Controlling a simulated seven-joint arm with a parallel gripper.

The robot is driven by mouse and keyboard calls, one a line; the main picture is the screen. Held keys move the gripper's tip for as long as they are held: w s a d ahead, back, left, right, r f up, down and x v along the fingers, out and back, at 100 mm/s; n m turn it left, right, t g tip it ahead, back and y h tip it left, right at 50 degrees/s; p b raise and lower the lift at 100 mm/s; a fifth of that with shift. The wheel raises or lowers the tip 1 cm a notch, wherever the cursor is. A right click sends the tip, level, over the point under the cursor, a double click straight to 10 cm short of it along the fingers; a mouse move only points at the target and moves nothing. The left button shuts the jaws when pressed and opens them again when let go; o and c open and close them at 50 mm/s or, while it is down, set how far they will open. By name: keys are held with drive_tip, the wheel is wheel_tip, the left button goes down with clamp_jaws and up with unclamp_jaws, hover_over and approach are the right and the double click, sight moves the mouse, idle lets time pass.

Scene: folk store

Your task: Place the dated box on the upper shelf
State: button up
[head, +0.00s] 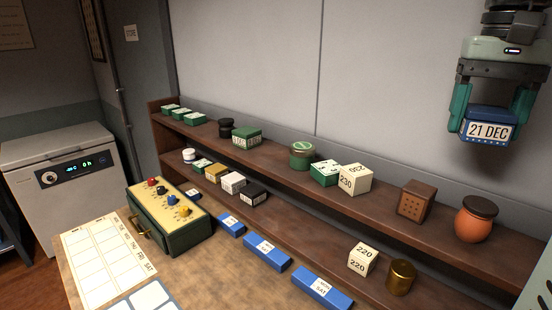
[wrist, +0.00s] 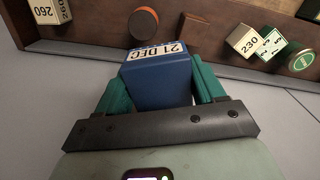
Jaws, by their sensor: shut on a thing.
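The dated box (head: 487,127) is blue with a white "21 DEC" label. My gripper (head: 490,108) is shut on it and holds it in the air at the upper right of the head view, above the shelf's right part. In the wrist view the box (wrist: 158,78) sits between my gripper's green fingers (wrist: 155,90). The upper shelf (head: 275,160) is a long brown wooden board along the grey wall. The lower shelf (head: 310,235) runs in front of and below it.
The upper shelf bears a "230" cube (head: 355,180), a brown perforated block (head: 415,200), an orange jar (head: 476,218) and a green-lidded tin (head: 302,155). Bare board shows between the "230" cube and the brown block. A "220" cube (head: 362,258) and brass canister (head: 401,277) stand lower.

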drive_tip(key=s+d+m, duration=0.4)
drive_tip(key=s+d, duration=0.4)
drive_tip(key=s, duration=0.2)
hover_over(532, 264)
wheel_tip(532, 264, down, 11)
drive_tip(key=shift+f, duration=2.2)
drive_tip(key=o, duration=1.2)
drive_tip(key=shift+f, duration=0.1)
wheel_tip(532, 264, up, 12)
drive_tip(key=shift+r, duration=0.15)
